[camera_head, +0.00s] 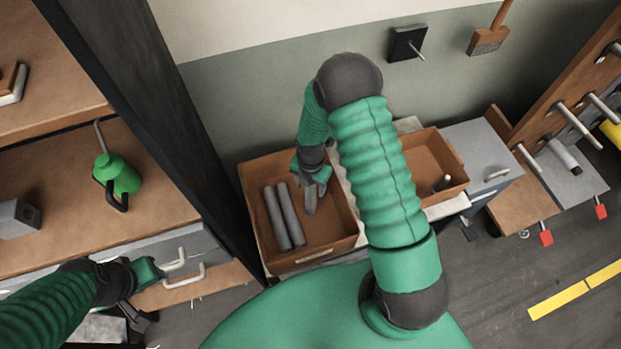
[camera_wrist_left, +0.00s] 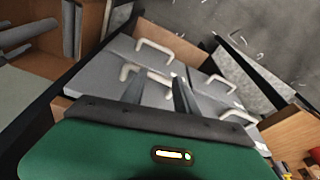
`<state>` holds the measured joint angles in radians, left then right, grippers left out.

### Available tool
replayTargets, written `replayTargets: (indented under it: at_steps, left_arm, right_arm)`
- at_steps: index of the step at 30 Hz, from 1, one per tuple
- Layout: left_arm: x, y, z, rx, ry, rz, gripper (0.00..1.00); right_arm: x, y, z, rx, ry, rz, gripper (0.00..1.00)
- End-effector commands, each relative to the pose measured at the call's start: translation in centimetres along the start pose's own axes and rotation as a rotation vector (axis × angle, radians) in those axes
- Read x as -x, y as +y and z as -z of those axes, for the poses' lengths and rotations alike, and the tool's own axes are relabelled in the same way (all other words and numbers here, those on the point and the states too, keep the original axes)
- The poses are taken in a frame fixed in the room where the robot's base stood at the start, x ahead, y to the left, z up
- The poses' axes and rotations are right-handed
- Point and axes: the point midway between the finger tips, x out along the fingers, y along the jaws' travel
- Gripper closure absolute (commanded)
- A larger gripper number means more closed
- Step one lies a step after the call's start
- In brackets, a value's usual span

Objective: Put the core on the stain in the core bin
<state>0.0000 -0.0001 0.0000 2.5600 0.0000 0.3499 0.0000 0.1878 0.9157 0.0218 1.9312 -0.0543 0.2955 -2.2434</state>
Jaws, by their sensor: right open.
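A brown bin (camera_head: 318,255) stands against the wall in the head view. Two grey cylindrical cores (camera_head: 277,215) lie side by side in it, and a shorter-looking grey core (camera_head: 310,202) lies to their right. My right gripper (camera_head: 316,188) is open at the upper end of that third core, over the bin; whether it touches the core is unclear. My left gripper (camera_head: 145,312) is at lower left by the drawer handles; in the left wrist view its two fingers (camera_wrist_left: 158,93) are apart with nothing between them. I cannot make out a stain.
A second brown bin (camera_head: 420,160) with a small peg-like item stands right of my right arm. A green oil can (camera_head: 122,176) sits on the left shelf. Grey drawers with pale handles (camera_head: 185,283) are beside my left gripper. A dark post (camera_head: 165,120) separates shelf and bin.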

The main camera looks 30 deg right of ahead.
Motion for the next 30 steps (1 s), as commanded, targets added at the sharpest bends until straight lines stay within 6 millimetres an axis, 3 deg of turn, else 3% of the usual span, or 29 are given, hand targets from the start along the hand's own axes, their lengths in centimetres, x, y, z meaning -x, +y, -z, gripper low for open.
replayTargets:
  at_steps: [9, 17, 20, 24, 30]
  left_arm:
    - [-0.4, 0.0, -0.1, 0.000, 0.000, 0.000, 0.64]
    - [-0.4, 0.0, -0.1, 0.000, 0.000, 0.000, 0.64]
    - [-0.4, 0.0, -0.1, 0.000, 0.000, 0.000, 0.64]
    - [-0.4, 0.0, -0.1, 0.000, 0.000, 0.000, 0.64]
    - [-0.4, 0.0, -0.1, 0.000, 0.000, 0.000, 0.64]
  right_arm:
    - [8.0, 0.0, -0.1, -0.001, -0.004, -0.003, 0.41]
    - [11.2, 0.0, 0.3, -0.065, -0.008, -0.005, 0.41]
    - [12.8, -0.3, 1.6, -0.302, -0.025, -0.027, 0.41]
    - [16.0, -1.4, 4.7, -0.884, -0.035, -0.102, 0.41]
    - [19.0, -3.6, 8.9, -1.708, 0.051, -0.213, 0.41]
